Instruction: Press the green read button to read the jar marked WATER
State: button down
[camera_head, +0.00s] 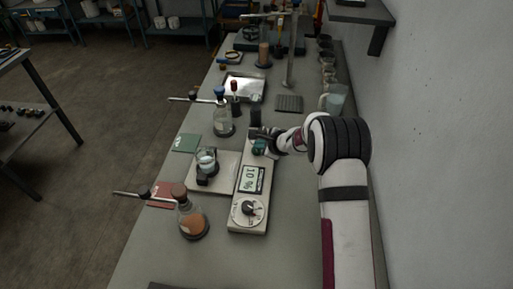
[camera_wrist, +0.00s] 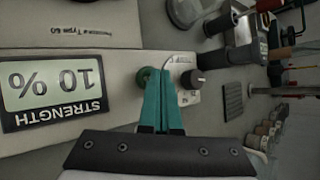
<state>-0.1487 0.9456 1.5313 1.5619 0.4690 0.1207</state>
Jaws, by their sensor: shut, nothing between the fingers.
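The pale meter (camera_head: 243,192) stands on the bench; its display (camera_wrist: 52,90) reads STRENGTH 10 %, upside down in the wrist view. My gripper (camera_head: 259,146), with teal fingers, is at the meter's far end. In the wrist view its shut fingertips (camera_wrist: 160,72) overlap a round dark green button (camera_wrist: 145,75), partly hidden behind them. I cannot tell whether they touch it.
A black knob (camera_wrist: 192,79) is close to my fingertips. A dial (camera_head: 248,210) is at the meter's near end. A blue-stoppered flask (camera_head: 223,122) stands beyond the plate, and a flask with orange contents (camera_head: 192,219) in front. The wall is close on the right.

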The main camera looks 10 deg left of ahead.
aim_at(259, 151)
jog(key=shift+f, duration=0.25)
dwell(0.3)
jog(key=shift+r, duration=1.05)
jog(key=shift+r, duration=2.55)
